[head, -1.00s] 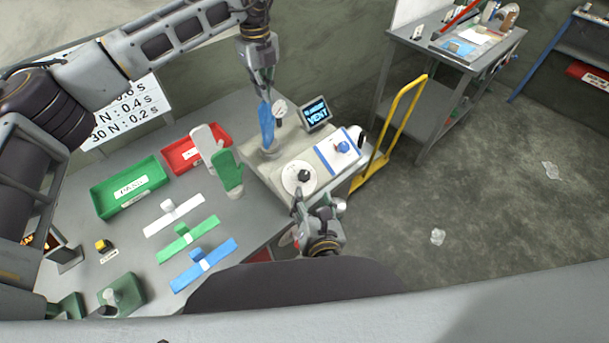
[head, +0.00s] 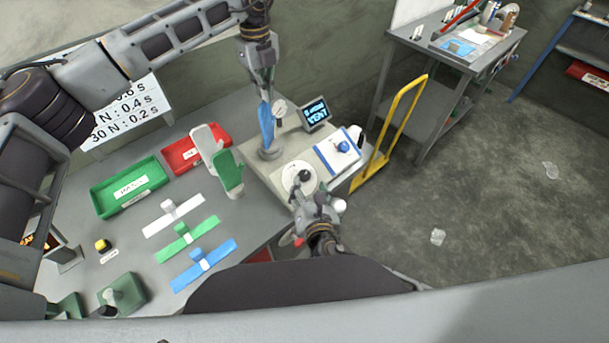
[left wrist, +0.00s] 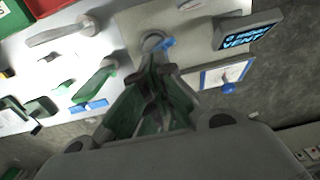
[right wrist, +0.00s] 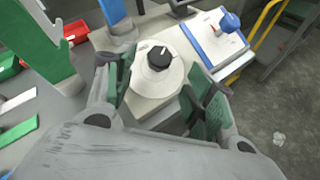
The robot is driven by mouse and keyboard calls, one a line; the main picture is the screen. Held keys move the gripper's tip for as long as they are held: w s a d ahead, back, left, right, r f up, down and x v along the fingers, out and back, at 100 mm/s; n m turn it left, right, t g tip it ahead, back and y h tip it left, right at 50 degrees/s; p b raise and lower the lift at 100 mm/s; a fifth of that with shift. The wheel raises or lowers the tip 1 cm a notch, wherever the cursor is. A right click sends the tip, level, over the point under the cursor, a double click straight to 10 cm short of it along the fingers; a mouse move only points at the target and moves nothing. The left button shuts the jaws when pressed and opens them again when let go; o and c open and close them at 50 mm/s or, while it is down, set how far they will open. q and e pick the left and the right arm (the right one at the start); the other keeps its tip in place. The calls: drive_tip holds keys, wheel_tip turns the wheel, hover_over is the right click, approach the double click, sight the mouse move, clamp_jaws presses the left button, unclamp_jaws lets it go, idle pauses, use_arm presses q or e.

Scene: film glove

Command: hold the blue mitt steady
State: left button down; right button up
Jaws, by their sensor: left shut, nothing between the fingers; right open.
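The blue mitt (head: 266,128) stands upright on a round grey base (head: 270,153) on the pale bench unit. My left gripper (head: 264,95) points down at the mitt's upper end, its fingers shut; whether they touch the mitt is unclear. In the left wrist view a bit of blue mitt (left wrist: 168,43) shows past the closed fingertips (left wrist: 155,68); the rest is hidden. My right gripper (head: 300,192) is low beside a white round dial with a black knob (head: 304,176). The right wrist view shows its fingers (right wrist: 158,100) spread, with the knob (right wrist: 159,57) beyond them.
A gauge (head: 279,109) and a small screen reading "VENT" (head: 316,113) stand behind the mitt. A blue-edged board with a blue knob (head: 343,147) is to the right. White and green mitts (head: 229,172) stand left, near green (head: 130,188) and red (head: 193,150) trays.

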sight(304, 178)
use_arm(q)
drive_tip(key=shift+f, duration=0.4)
use_arm(e)
drive_tip(key=shift+x, duration=3.65)
drive_tip(key=c, duration=1)
drive_tip(key=shift+m+h, duration=0.5)
drive_tip(key=shift+m, duration=0.1)
drive_tip(key=shift+m+g+h, duration=0.4)
drive_tip(key=shift+m+h, duration=0.2)
drive_tip(key=shift+m, duration=0.2)
drive_tip(key=shift+m+g+h, duration=1)
drive_tip(key=shift+m+h, duration=0.2)
drive_tip(key=shift+m, duration=0.9)
use_arm(q)
drive_tip(key=shift+a, duration=0.1)
